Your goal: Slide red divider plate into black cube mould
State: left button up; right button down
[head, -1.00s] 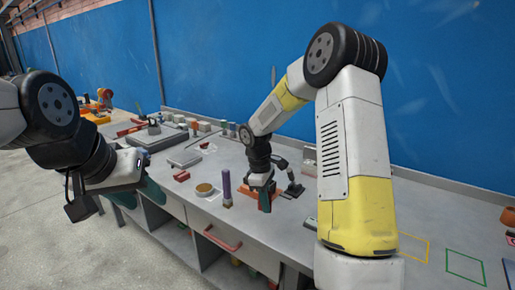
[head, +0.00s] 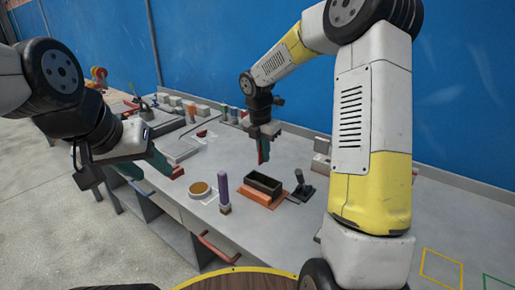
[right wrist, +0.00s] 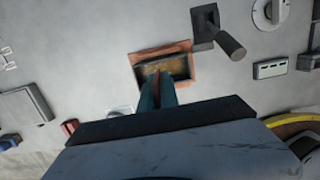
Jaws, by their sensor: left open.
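The black cube mould (head: 264,183) is an open-topped dark box on an orange base (head: 257,199) on the bench. Its brownish inside (right wrist: 172,68) shows in the right wrist view. My right gripper (head: 263,152) is above and behind the mould in the head view, pointing down. A thin red plate (head: 259,158), which I take for the divider plate, shows at its teal fingers. A reddish strip (right wrist: 156,88) shows between those fingers in the right wrist view, mostly hidden. My left gripper (head: 158,163) is open and empty near the bench's front left.
A small red block (head: 178,172) lies near my left gripper. A round yellow-topped tub (head: 199,189) and a purple-handled tool (head: 224,190) stand left of the mould. A black-handled tool (head: 301,187) is close on its right. Grey blocks (head: 321,156) stand behind.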

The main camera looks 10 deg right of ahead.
jog(key=shift+f, duration=2.9)
jog(key=shift+f, duration=0.9)
jog(key=c, duration=1.5)
grip_release()
jog(key=shift+c, duration=0.2)
jog(key=shift+s+a+r, duration=0.15)
jog(key=shift+r, duration=1.15)
jog(key=shift+s+a+r, duration=0.1)
jog(key=shift+r, duration=1.15)
jog(key=shift+s+a+r, duration=0.15)
jog(key=shift+r, duration=1.15)
